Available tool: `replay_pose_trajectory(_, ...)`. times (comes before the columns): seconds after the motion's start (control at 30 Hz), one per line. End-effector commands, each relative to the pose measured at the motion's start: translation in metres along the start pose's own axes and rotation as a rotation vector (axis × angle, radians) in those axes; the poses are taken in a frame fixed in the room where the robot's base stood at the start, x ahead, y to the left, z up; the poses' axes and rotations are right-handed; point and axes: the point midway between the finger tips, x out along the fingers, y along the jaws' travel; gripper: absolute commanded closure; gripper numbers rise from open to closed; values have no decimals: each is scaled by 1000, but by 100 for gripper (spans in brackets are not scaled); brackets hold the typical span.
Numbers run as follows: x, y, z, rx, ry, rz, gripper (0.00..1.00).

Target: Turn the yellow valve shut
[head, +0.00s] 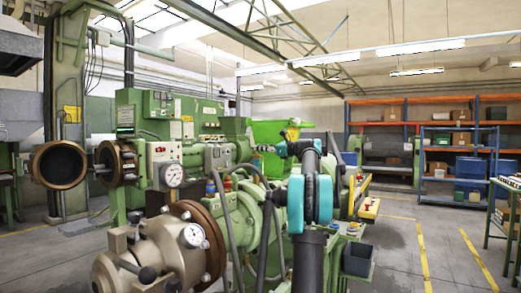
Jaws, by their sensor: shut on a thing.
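My arm rises in the middle of the head view, dark with teal joints, and bends over to the left at the top. My gripper (264,148) is small and dark, left of the upper teal joint, against the green extruder (165,118). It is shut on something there. The thing in its jaws is at the place of the yellow valve, but it is too small and too covered to make out its shape or how far it is turned.
A beige motor housing with a dial gauge (193,235) stands in the near left. A dark bin (357,259) hangs at the right of the machine. Orange and blue shelves (440,123) stand at the back right. The floor with yellow lines is clear at the right.

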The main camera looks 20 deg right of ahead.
Motion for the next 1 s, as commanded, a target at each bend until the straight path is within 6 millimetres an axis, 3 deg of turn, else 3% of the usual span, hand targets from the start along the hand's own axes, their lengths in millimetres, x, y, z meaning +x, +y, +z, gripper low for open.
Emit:
replay_pose_trajectory(0.37, 0, 5, 1, 0, 21, -106, 100)
replay_pose_trajectory(1.0, 7, 18, 3, -1, 133, -664, 100)
